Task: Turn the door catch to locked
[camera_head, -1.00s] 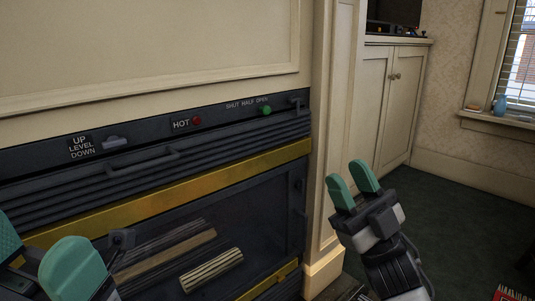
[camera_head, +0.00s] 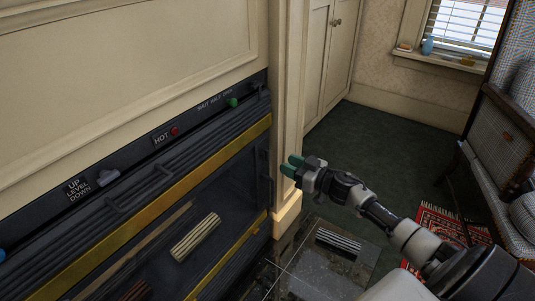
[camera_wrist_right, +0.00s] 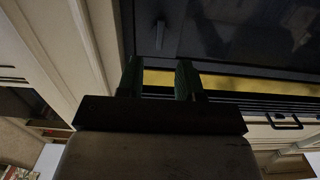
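The dark stove front has a glazed door (camera_head: 225,190) below a gold strip. The door catch looks like a small dark lever on the door's right-hand frame (camera_head: 268,183). It shows more clearly in the right wrist view (camera_wrist_right: 160,34), lying nearly along the frame; its marking cannot be read. My right gripper (camera_head: 292,165) is open and empty, just right of the stove front near the pale pillar. In the wrist view its two green fingers (camera_wrist_right: 158,78) are apart, with the catch beyond them, not between them.
A control strip above the door carries a grey lever (camera_head: 108,177), a red HOT button (camera_head: 175,131) and a green knob (camera_head: 233,102). A pale pillar (camera_head: 288,120) borders the stove. A plaid chair (camera_head: 500,150) stands right.

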